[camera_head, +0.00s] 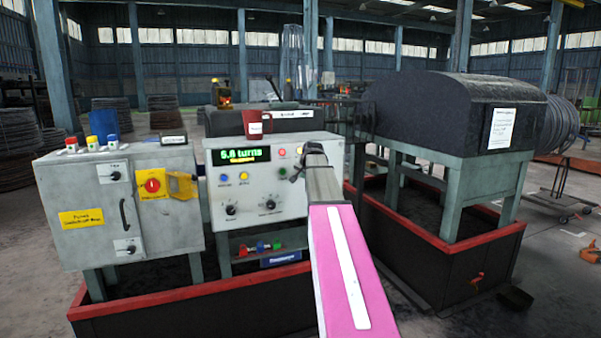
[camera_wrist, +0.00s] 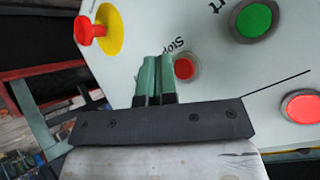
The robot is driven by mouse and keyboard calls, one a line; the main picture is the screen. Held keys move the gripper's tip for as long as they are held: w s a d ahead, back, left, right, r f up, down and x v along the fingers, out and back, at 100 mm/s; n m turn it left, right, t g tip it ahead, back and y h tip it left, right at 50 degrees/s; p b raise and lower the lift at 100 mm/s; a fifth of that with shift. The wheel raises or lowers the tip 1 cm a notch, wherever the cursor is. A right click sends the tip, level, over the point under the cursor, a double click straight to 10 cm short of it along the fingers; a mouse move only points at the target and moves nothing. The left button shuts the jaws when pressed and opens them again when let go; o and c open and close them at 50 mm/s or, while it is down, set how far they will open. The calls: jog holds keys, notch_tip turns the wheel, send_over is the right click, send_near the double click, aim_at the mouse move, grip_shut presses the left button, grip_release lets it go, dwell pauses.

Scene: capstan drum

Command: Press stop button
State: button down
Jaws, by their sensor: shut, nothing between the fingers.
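In the wrist view a small red button (camera_wrist: 184,68) sits on a pale panel beside the lettering "Stop". My gripper (camera_wrist: 154,62) is shut and empty. Its green fingertips show just left of this button and partly cover the lettering; I cannot tell whether they touch the panel. My arm hides part of that panel, and the stop button cannot be made out there.
The wrist view also shows a green button (camera_wrist: 257,18), another red button (camera_wrist: 302,107) and a red mushroom knob (camera_wrist: 90,30) on yellow. In the head view a grey cabinet (camera_head: 95,225) with a red-yellow switch (camera_head: 153,185) stands left; a dark drum housing (camera_head: 450,105) stands right. A red mug (camera_head: 256,122) tops the panel.

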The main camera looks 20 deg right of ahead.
jog(key=s, duration=0.4)
dwell(0.8)
jog(key=s+a+f+n+g, duration=0.1)
jog(key=s+a+f, duration=0.35)
jog(key=f, duration=0.35)
jog(key=s+a+f+n+g+y, duration=0.1)
jog(key=s+a+f+n+g, duration=0.1)
jog(key=s+a+f, duration=0.4)
jog(key=s+a+f+n+g, duration=0.1)
jog(key=s+a+f, duration=0.2)
jog(key=f, duration=0.6)
jog(key=s+a+f+n+g, duration=0.2)
jog(key=s+a+f, duration=0.2)
jog(key=s+f, duration=0.3)
jog(key=s+a+f+n+g, duration=0.2)
jog(key=s+a+f, duration=0.3)
jog(key=s, duration=0.6)
notch_tip(320, 180, down, 2)
jog(key=shift+a+f+g, duration=0.2)
jog(key=shift+g, duration=0.2)
